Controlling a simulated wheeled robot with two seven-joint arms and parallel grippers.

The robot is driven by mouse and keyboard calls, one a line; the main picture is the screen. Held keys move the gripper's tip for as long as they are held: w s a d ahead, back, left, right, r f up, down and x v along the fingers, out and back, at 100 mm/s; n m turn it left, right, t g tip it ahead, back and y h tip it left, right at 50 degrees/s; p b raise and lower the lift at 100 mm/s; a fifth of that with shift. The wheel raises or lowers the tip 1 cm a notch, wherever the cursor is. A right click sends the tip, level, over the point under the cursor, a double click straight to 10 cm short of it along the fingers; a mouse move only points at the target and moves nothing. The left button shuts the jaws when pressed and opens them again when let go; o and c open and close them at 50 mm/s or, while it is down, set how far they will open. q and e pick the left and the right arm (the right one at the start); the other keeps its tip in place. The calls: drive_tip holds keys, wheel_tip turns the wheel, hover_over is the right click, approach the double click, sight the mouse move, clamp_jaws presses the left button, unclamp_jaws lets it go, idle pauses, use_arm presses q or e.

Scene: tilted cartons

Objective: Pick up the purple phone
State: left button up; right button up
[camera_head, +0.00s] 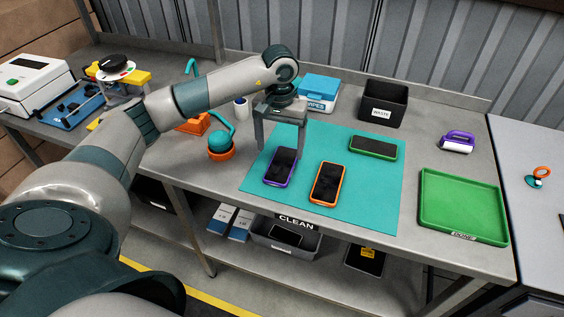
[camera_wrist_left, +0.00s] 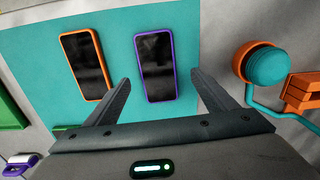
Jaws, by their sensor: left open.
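The purple phone (camera_head: 281,167) lies flat, screen up, on the left part of the teal mat (camera_head: 325,217) in the head view. In the left wrist view the purple phone (camera_wrist_left: 155,68) lies upright in the picture, beyond and between the fingertips. My left gripper (camera_head: 280,150) is open and empty above the mat at the phone's far end; it also shows in the left wrist view (camera_wrist_left: 161,82). The fingers appear apart from the phone. My right gripper is not in view.
An orange phone (camera_head: 328,184) lies right of the purple one, and a green phone (camera_head: 373,147) lies farther back. A green tray (camera_head: 463,238) stands at right. A teal and orange object (camera_head: 221,145) stands left of the mat. A black waste bin (camera_head: 383,103) is behind.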

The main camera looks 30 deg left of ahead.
sight(282, 164)
use_arm(q)
drive_tip(key=shift+f, duration=0.2)
drive_tip(key=shift+d+f+p, duration=0.1)
drive_tip(key=shift+f+p, duration=0.55)
drive_tip(key=shift+p, duration=0.1)
wheel_tip(282, 164, down, 3)
drive_tip(key=shift+w+d+p, duration=0.1)
drive_tip(key=shift+w+p, duration=0.05)
drive_tip(key=shift+p, duration=0.65)
drive_tip(key=shift+f, duration=0.5)
drive_tip(key=shift+w, duration=0.1)
drive_tip(key=c, duration=1.2)
drive_tip(key=shift+o, duration=0.2)
drive_tip(key=shift+r, duration=0.15)
